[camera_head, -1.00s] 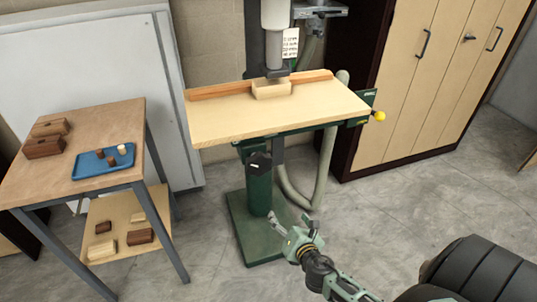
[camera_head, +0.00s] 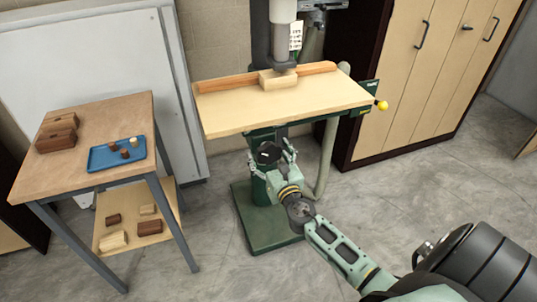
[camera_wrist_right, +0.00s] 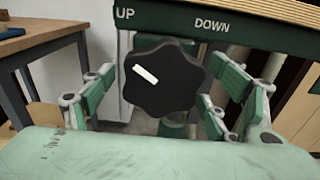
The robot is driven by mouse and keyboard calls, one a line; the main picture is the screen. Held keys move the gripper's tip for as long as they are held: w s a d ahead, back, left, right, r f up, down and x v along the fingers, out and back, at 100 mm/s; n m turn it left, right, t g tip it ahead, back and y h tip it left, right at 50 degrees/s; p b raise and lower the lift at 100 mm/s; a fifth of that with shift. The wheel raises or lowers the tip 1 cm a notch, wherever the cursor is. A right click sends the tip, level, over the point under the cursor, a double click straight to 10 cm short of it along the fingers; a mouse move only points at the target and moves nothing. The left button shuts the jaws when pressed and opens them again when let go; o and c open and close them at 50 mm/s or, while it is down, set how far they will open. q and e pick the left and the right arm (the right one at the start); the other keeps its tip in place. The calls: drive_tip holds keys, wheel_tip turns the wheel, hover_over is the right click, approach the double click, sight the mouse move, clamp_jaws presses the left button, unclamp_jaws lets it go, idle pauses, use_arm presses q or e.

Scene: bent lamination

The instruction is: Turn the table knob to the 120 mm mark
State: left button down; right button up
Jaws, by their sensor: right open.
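The table knob (camera_wrist_right: 165,88) is a black lobed knob with a white pointer mark, under the table's front edge. In the right wrist view its pointer tilts toward the upper left, below the words UP and DOWN. My right gripper (camera_head: 272,155) is open, with one finger on each side of the knob. In the wrist view the fingers stand apart from the knob's sides. The knob also shows in the head view (camera_head: 268,152), partly behind the gripper. No 120 mm mark is readable. My left gripper is not in view.
The machine's wooden table (camera_head: 230,112) carries a fence (camera_head: 215,85) and a wood block (camera_head: 280,80). A yellow-tipped lever (camera_head: 382,105) sticks out at its right. A side table (camera_head: 85,185) with a blue tray (camera_head: 100,162) stands left. Cabinets (camera_head: 405,80) stand right.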

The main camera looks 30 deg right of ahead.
drive_tip(key=shift+c, duration=0.3)
drive_tip(key=c, duration=1)
drive_tip(key=shift+c, duration=0.4)
drive_tip(key=shift+f+m, duration=0.1)
drive_tip(key=shift+m, duration=0.3)
